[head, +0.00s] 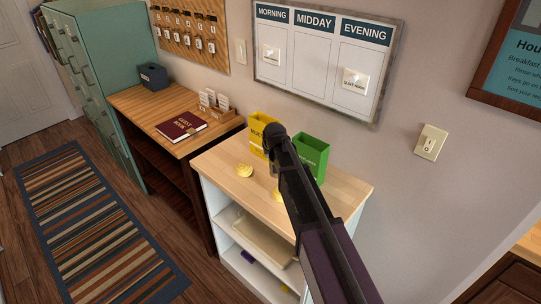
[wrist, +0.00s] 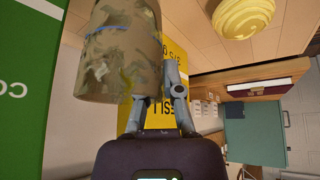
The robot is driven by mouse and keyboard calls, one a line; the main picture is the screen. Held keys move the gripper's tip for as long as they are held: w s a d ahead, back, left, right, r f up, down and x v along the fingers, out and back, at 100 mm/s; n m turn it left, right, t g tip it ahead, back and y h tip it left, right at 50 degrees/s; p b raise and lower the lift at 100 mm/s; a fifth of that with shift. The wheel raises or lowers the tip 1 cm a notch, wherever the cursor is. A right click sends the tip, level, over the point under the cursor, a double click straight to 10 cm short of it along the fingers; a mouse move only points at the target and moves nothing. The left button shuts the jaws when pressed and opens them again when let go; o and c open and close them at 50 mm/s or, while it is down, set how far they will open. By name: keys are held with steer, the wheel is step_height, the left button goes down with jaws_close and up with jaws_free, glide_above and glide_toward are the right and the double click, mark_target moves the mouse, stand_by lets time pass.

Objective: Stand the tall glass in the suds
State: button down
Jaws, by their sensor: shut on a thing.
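My gripper (wrist: 152,88) is shut on a cylinder (wrist: 120,60) with a mottled brown and grey-green surface and a thin blue line near one end. I cannot tell for sure whether this is the tall glass. It lies between the fingers in the wrist view, close to a yellow box and a green box.
The yellow box (head: 259,130) and green box (head: 314,155) stand at the back of the top. A ribbed yellow round thing (head: 245,171) lies nearer; another (head: 279,196) is partly behind my arm. A desk with a red guest book (head: 181,125) adjoins at left.

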steer(key=c, duration=0.8)
jaws_free()
steer(key=shift+r, duration=0.1)
steer(key=p+v, duration=0.3)
steer(key=shift+w, duration=0.1)
steer(key=p+v, duration=0.7)
steer(key=v, duration=0.2)
steer(key=shift+p, duration=0.4)
steer(key=shift+d, duration=0.1)
